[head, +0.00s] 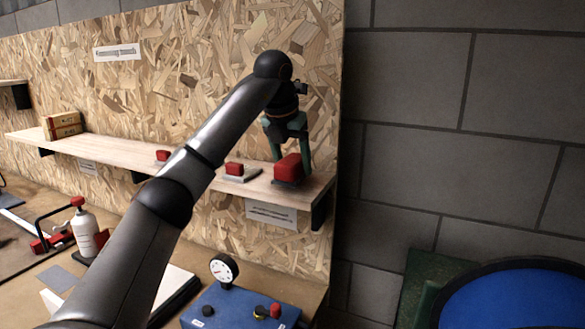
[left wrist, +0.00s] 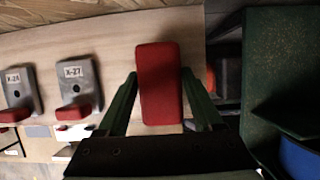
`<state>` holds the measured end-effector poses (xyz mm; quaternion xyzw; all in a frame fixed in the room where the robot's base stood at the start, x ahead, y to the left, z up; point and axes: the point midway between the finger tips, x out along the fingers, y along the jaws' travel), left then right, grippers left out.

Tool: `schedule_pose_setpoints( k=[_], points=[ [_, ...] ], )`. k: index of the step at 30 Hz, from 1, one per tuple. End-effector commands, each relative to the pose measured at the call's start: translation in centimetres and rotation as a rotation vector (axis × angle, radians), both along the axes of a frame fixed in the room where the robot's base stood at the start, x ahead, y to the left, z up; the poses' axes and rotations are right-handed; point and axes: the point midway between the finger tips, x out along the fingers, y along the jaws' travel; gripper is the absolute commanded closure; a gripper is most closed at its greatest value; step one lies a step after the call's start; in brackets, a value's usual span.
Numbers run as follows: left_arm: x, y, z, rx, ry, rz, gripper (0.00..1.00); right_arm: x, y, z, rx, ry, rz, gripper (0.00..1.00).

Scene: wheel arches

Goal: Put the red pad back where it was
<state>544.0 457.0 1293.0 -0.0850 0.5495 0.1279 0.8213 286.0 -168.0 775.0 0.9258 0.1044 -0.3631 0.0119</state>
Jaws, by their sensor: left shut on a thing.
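The red pad (head: 288,168) is a block at the right end of the wooden shelf in the head view. My left gripper (head: 289,155) comes down from above and is shut on it. In the left wrist view the red pad (left wrist: 159,85) stands between the green fingers of the left gripper (left wrist: 160,105), above pale wood. Something dark shows under the pad in the head view; I cannot tell whether the pad touches the shelf. Two grey holders, labelled X-26 (left wrist: 24,88) and X-27 (left wrist: 77,85), lie to its left, each with a red part. My right gripper is not in view.
The wooden shelf (head: 110,152) runs along the chipboard panel, with small boxes (head: 62,125) at its left. Two smaller red pieces (head: 235,168) (head: 163,155) sit on it. Below are a blue box (head: 235,309), a gauge (head: 223,270) and a white bottle (head: 84,230).

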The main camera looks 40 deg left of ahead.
Motion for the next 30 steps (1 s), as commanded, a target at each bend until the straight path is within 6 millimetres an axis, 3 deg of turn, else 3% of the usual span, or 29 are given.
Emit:
schedule_pose_setpoints(
  k=[3,15,16,23,30],
  points=[
    [0.0,0.0,-1.2,0.0,0.0,0.0,0.84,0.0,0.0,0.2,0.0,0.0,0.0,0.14],
    [0.0,0.0,-1.7,-0.001,-0.001,0.0,0.84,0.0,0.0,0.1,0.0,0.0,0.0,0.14],
    [0.0,0.0,-1.7,-0.001,-0.001,0.0,0.3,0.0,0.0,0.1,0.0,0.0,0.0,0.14],
    [0.0,0.0,-1.6,-0.001,-0.001,0.001,0.04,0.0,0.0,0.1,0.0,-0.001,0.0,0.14],
    [0.0,0.0,-1.6,-0.001,-0.001,0.001,0.02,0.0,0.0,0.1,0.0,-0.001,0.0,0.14]
  ],
)
